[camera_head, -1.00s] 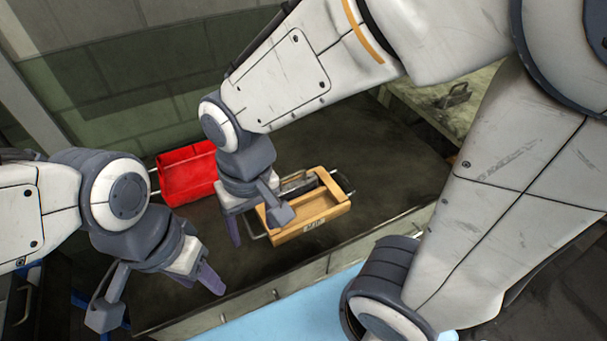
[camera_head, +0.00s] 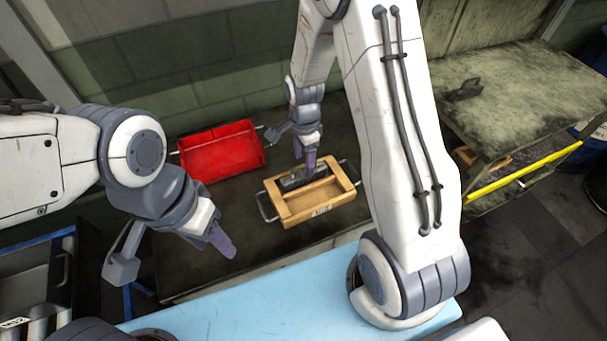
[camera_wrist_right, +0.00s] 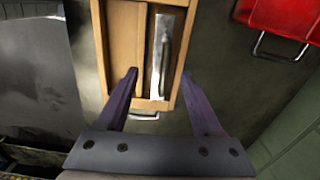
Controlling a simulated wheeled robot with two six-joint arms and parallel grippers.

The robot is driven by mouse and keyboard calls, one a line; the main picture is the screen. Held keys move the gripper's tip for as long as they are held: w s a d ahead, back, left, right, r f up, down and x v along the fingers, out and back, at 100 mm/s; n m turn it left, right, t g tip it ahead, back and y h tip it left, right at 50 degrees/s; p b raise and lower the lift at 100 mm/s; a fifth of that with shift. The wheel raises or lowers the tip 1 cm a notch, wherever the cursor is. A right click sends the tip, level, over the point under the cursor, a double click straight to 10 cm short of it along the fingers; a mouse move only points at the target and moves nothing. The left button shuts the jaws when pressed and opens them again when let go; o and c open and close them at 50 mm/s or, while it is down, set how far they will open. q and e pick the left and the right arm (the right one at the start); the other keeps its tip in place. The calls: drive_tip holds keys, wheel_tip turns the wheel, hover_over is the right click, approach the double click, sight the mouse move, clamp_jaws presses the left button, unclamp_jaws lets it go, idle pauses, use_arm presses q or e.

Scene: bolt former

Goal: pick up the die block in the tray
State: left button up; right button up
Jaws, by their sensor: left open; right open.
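The wooden tray (camera_head: 306,203) with metal end handles stands on the dark bench in the head view. It also shows in the wrist view (camera_wrist_right: 125,40). The die block (camera_head: 290,183), a grey metal bar, lies in the tray's back compartment. In the wrist view, the die block (camera_wrist_right: 163,50) runs lengthwise along the tray. My right gripper (camera_head: 309,168) is open above the block. In the wrist view, its fingertips (camera_wrist_right: 160,72) stand on either side of the block's near end, with nothing held. My left gripper (camera_head: 226,248) is open and empty, left of the tray.
A red bin (camera_head: 222,154) with metal handles stands behind and left of the tray, and also shows in the wrist view (camera_wrist_right: 285,15). A green wall is behind the bench. A worn green table (camera_head: 520,100) with a dark part on it is at right.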

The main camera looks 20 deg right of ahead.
sight(304, 173)
drive_tip(key=f, duration=0.1)
drive_tip(key=f+p, duration=0.1)
drive_tip(key=f, duration=0.2)
drive_tip(key=shift+w+d+p, duration=0.1)
drive_tip(key=shift+d+p, duration=0.15)
drive_tip(key=shift+p, duration=0.05)
drive_tip(key=shift+f, duration=0.6)
clamp_jaws()
drive_tip(key=shift+w+r, duration=0.1)
drive_tip(key=shift+r, duration=0.05)
idle(0.5)
